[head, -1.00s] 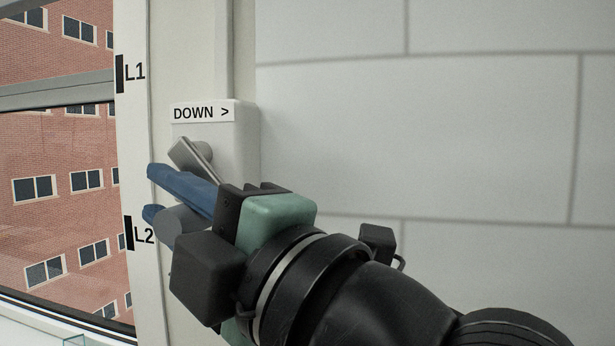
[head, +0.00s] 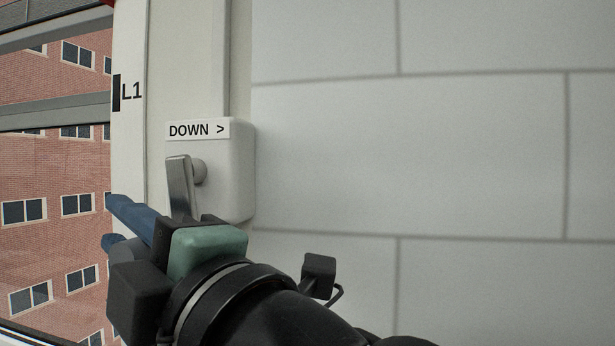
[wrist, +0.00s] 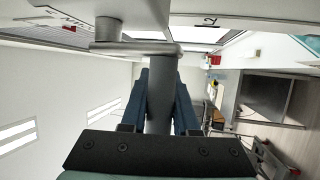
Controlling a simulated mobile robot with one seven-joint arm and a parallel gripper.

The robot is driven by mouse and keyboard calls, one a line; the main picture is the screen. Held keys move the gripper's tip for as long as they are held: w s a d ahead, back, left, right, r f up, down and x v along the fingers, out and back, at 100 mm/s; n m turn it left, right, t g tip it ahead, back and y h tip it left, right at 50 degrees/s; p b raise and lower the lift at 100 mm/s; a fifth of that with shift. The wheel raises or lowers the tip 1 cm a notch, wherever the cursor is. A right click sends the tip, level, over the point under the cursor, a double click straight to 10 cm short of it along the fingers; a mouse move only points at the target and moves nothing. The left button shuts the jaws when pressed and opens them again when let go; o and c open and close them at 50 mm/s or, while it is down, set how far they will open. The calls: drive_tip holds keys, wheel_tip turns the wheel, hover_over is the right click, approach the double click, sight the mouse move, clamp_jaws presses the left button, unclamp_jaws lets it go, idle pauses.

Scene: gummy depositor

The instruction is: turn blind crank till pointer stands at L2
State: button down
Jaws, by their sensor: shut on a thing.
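The blind crank's metal arm (head: 179,188) hangs nearly straight down from its hub on the white crank box (head: 236,170), labelled "DOWN >". My gripper (head: 118,228) is shut on the crank's grey handle (wrist: 160,105), with a blue finger on each side of it. The crank arm also crosses the upper part of the wrist view (wrist: 135,48). The L1 mark (head: 117,92) shows on the white window frame. The L2 mark is not visible in the head view, where my gripper covers that area. A bit of red (head: 107,2) shows at the top edge; I cannot tell whether it is the pointer.
A window with a grey crossbar (head: 50,112) is at the left, with a brick building outside. A bare white block wall (head: 420,160) fills the right. The wrist view shows a dark-fronted cabinet (wrist: 268,100) at the right, away from my gripper.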

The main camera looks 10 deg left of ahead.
drive_tip(key=shift+a, duration=0.95)
drive_tip(key=shift+a+r, duration=0.55)
drive_tip(key=shift+a, duration=0.3)
drive_tip(key=shift+r, duration=0.1)
